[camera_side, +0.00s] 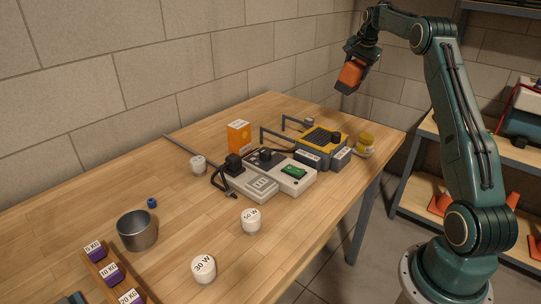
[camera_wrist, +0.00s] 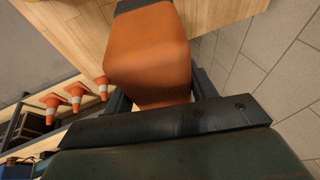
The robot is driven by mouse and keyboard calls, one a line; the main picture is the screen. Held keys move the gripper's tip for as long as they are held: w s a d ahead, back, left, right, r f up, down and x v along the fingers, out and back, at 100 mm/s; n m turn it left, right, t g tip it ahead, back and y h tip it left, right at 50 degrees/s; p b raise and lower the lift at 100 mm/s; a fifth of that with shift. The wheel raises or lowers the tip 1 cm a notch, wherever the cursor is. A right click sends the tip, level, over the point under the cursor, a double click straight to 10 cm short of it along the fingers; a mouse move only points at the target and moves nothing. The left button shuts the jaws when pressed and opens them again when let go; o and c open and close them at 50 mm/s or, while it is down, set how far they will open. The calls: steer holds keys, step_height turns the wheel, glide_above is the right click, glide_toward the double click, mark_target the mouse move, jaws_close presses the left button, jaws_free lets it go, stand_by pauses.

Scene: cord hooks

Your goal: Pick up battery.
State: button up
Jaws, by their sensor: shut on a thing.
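The battery (camera_wrist: 148,55) is an orange block with a dark end piece. It also shows in the side view (camera_side: 350,75), high above the far right end of the table. My gripper (camera_side: 355,70) is shut on it, with dark fingers on both sides of the block. The battery is tilted and clear of the tabletop. The fingers partly hide its near end in the wrist view.
The wooden table (camera_side: 100,205) holds an orange box (camera_side: 239,136), a yellow and grey device (camera_side: 322,140), a power strip (camera_side: 250,183), a metal cup (camera_side: 137,231) and several white weights. Shelves with orange cones (camera_side: 441,204) stand at the right.

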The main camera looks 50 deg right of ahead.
mark_target(356, 61)
steer(key=shift+r, duration=2.2)
